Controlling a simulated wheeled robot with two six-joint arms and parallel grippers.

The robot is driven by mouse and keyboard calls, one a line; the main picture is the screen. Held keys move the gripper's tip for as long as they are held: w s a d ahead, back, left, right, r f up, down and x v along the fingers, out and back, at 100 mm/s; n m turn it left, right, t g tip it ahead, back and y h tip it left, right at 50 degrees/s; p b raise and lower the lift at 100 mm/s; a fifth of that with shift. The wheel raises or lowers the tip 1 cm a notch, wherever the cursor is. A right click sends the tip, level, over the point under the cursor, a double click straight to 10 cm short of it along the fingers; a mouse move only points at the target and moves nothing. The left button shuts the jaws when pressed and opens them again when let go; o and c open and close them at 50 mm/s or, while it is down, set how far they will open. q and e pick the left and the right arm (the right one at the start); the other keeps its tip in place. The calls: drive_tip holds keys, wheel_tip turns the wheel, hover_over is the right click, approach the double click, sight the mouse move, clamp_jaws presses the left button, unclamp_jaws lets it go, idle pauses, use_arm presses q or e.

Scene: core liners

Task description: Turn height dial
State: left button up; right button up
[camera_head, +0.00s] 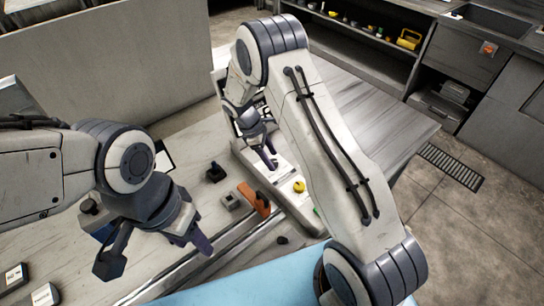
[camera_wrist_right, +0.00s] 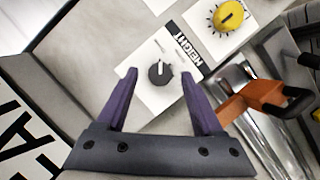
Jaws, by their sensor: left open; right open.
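The height dial (camera_wrist_right: 160,73) is a small black round knob with a pale pointer line. It sits on a white panel beside a black "HEIGHT" label (camera_wrist_right: 186,50) in the right wrist view. My right gripper (camera_wrist_right: 158,74) is open, and its two purple fingers appear on either side of the dial in that view. I cannot tell whether they touch it. In the head view my right gripper (camera_head: 266,152) is over the white machine panel, and the dial is hard to make out there. My left gripper (camera_head: 155,253) is open and empty above the table at the left.
A yellow dial (camera_wrist_right: 228,15) is on the neighbouring panel, also visible in the head view (camera_head: 299,186). An orange handle (camera_head: 255,198) stands beside the machine, near metal rails (camera_head: 215,262). Small black parts lie on the table. A blue surface (camera_head: 270,280) is in front.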

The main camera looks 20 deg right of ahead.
drive_tip(key=shift+s+d+f, duration=0.15)
drive_tip(key=shift+d+f, duration=0.05)
drive_tip(key=shift+f, duration=0.35)
clamp_jaws()
